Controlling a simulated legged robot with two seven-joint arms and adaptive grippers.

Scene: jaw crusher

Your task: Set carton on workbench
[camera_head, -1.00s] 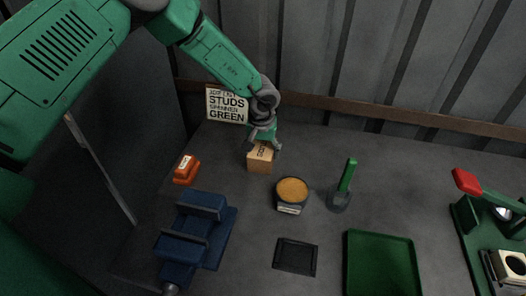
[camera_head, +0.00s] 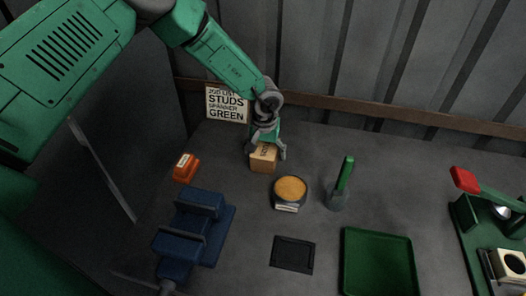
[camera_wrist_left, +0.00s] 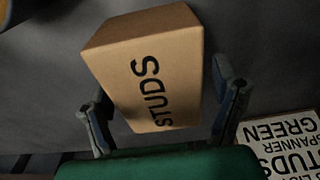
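The carton (camera_head: 263,160) is a small tan box marked STUDS. It stands on the grey workbench (camera_head: 400,180) below the sign, towards the back left. My left gripper (camera_head: 267,152) is over it from behind, with one finger on each side. In the left wrist view the carton (camera_wrist_left: 150,70) lies between the spread fingers (camera_wrist_left: 160,95). A gap shows at the right finger; the left finger is close to the box, and I cannot tell if it touches. My right gripper is not in view.
A round tin (camera_head: 290,190) stands in front of the carton. A green-handled tool (camera_head: 342,182), orange box (camera_head: 185,168), blue vise (camera_head: 195,235), black mat (camera_head: 293,254), green tray (camera_head: 378,265) and green machine (camera_head: 475,235) stand around. A sign (camera_head: 227,103) is behind.

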